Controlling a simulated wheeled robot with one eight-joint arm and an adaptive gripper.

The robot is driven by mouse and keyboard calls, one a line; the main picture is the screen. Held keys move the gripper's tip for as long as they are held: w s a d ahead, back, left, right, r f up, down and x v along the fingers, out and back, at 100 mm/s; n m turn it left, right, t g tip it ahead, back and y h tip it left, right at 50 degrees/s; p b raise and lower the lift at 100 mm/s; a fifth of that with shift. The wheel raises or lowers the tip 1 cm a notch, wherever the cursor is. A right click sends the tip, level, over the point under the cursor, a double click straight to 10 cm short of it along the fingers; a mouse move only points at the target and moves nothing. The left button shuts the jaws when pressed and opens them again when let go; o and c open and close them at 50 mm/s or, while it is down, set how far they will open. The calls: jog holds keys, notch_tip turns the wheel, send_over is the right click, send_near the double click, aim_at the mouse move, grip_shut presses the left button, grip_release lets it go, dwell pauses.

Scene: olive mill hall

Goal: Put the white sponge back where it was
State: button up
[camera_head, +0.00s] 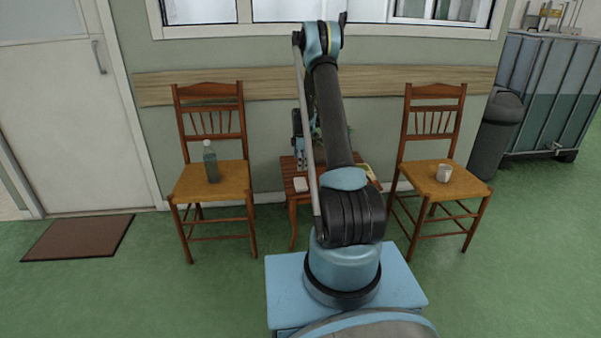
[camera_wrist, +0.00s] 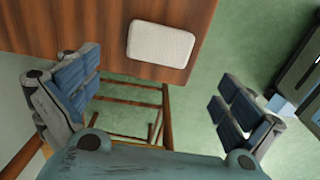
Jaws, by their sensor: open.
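The white sponge (camera_wrist: 160,44) lies flat on a small reddish wooden table (camera_wrist: 105,30), close to the table's edge, in the wrist view. In the head view the sponge (camera_head: 301,184) is a small pale patch on the left part of the table (camera_head: 294,201). My gripper (camera_wrist: 155,103) is open and empty in the wrist view, its two blue-padded fingers wide apart. The sponge is beyond the fingers in that view, not between them. In the head view my gripper (camera_head: 301,150) is above the table's left part, partly hidden by my arm.
A wooden chair (camera_head: 207,175) with a bottle (camera_head: 210,163) stands left of the table. Another chair (camera_head: 440,180) with a white cup (camera_head: 444,173) stands right. My arm hides much of the table, with a plant partly visible behind. Open green floor lies in front.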

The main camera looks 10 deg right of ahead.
jog(key=s+r+m, duration=0.2)
jog(key=s+r, duration=0.3)
jog(key=r, duration=0.3)
jog(key=s+r+m, duration=0.2)
jog(key=s+r, duration=0.3)
jog(key=r, duration=0.3)
jog(key=s+r+m+t, duration=0.1)
jog(key=s+r+m, duration=0.1)
jog(key=s+r, duration=0.5)
jog(key=s+r+m, duration=0.3)
jog(key=s+r, duration=0.1)
jog(key=s, duration=0.5)
jog(key=s+r+m, duration=0.2)
jog(key=s+m, duration=0.2)
jog(key=s, duration=1.2)
jog(key=s+f+m+t, duration=0.1)
jog(key=s+f+m, duration=0.3)
jog(key=s, duration=1)
notch_tip(320, 180, down, 4)
jog(key=shift+s+r+m, duration=0.25)
jog(key=shift+s+m, duration=0.05)
jog(key=shift+m, duration=0.1)
